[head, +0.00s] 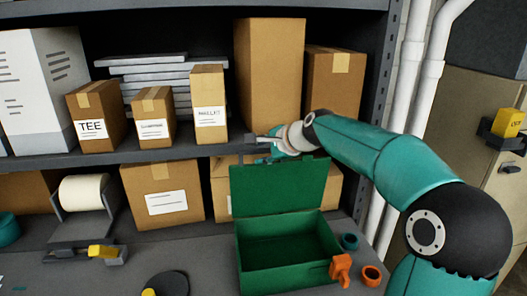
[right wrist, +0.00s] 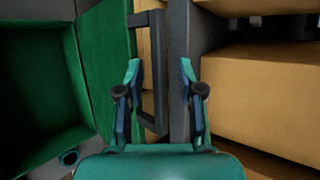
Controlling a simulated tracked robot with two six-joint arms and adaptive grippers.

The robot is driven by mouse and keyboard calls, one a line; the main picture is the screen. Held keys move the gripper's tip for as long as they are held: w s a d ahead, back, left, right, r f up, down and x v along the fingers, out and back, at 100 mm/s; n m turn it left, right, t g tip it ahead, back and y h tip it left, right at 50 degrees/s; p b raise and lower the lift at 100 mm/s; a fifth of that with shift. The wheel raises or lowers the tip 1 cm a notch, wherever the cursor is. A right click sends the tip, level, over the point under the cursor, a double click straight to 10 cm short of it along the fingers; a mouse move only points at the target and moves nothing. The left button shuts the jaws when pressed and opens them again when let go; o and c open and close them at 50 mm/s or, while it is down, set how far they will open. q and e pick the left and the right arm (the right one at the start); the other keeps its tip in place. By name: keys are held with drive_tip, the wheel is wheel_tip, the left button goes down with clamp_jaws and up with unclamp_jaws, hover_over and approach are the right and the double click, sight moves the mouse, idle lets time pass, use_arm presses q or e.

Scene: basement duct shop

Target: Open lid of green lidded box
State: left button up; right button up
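The green lidded box (head: 287,268) stands on the worktop under the shelf. Its lid (head: 279,187) is raised and stands nearly upright at the back, and the inside of the box looks empty. In the right wrist view the box (right wrist: 35,90) is at the left, with the lid (right wrist: 106,60) beside it and a dark handle-like frame (right wrist: 158,70) on the lid's far side. My right gripper (head: 265,142) is at the lid's top edge, near the shelf front. In the wrist view its fingers (right wrist: 162,90) are apart, with no object clearly held. My left gripper does not show.
The shelf edge (head: 170,153) runs close behind my right gripper, with cardboard boxes (head: 270,75) above. More cartons (head: 162,193) stand behind on the worktop. An orange clamp-like item (head: 341,269) and small rings (head: 372,275) lie right of the green box. White pipes (head: 410,80) rise at the right.

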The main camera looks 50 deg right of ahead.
drive_tip(key=v, duration=1.1)
drive_tip(key=shift+s+r, duration=0.2)
drive_tip(key=shift+s, duration=0.1)
drive_tip(key=shift+a, duration=0.15)
